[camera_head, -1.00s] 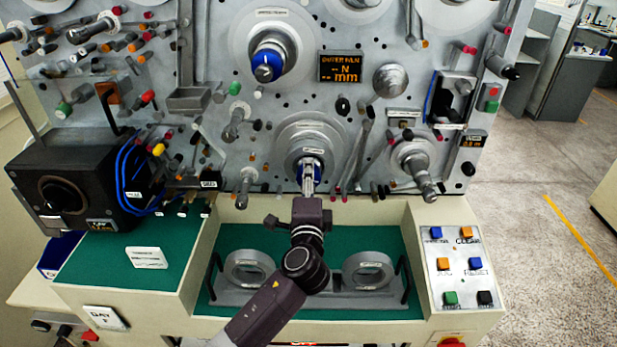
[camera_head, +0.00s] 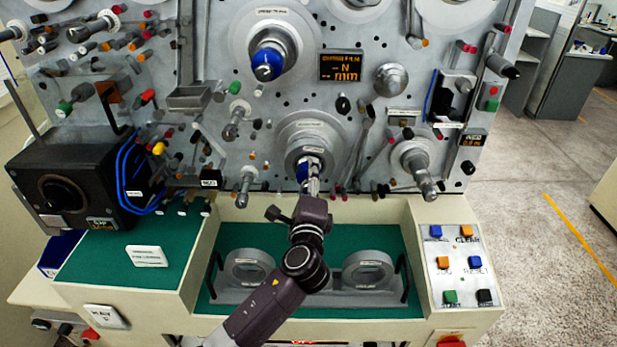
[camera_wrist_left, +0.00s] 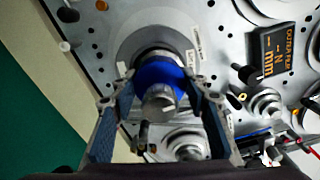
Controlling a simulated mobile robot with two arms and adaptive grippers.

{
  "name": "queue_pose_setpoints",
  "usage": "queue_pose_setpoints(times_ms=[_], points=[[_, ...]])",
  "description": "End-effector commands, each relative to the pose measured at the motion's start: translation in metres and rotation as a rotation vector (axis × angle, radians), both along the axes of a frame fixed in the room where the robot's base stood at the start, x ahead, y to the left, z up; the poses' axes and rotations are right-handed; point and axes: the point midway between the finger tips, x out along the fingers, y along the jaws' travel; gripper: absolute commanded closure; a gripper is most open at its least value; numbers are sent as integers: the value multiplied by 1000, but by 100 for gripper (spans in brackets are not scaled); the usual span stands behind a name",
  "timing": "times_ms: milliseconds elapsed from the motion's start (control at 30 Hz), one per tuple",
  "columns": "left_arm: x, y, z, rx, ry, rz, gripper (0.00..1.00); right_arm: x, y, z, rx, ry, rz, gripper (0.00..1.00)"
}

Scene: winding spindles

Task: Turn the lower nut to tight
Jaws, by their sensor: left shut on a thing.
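The lower nut is blue and sits on the lower spindle of the grey machine panel. An upper blue nut (camera_head: 267,64) sits on the spindle above, clear of the gripper. My right gripper is not in view.
A grey roller (camera_head: 423,178) sticks out right of the lower spindle. A black box (camera_head: 62,194) with blue cables stands at the left. Below my arm, two grey rings (camera_head: 368,268) stand in a green tray. A button panel (camera_head: 458,262) is at the right.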

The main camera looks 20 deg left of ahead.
Motion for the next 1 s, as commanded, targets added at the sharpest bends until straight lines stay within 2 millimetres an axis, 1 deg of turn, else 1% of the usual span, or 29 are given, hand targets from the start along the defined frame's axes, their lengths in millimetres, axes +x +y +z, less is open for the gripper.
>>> queue_pose_setpoints(times_ms=[33,100,133,267,533,667,767,1000], points=[[-1,-1,-3,2,6,-3,82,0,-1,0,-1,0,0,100],[-1,-1,-3,2,6,-3,82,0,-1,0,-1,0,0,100],[-1,-1,-3,2,7,-2,55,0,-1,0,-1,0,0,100],[-1,-1,-3,2,5,-2,40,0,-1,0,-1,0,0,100],[-1,0,-1,0,2,0,40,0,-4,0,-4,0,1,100],[-9,-3,-2,-1,3,-1,40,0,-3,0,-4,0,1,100],[-23,-7,-2,-1,4,-2,40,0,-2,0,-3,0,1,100],[-73,-22,-3,-2,6,-2,40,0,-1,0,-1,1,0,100]])
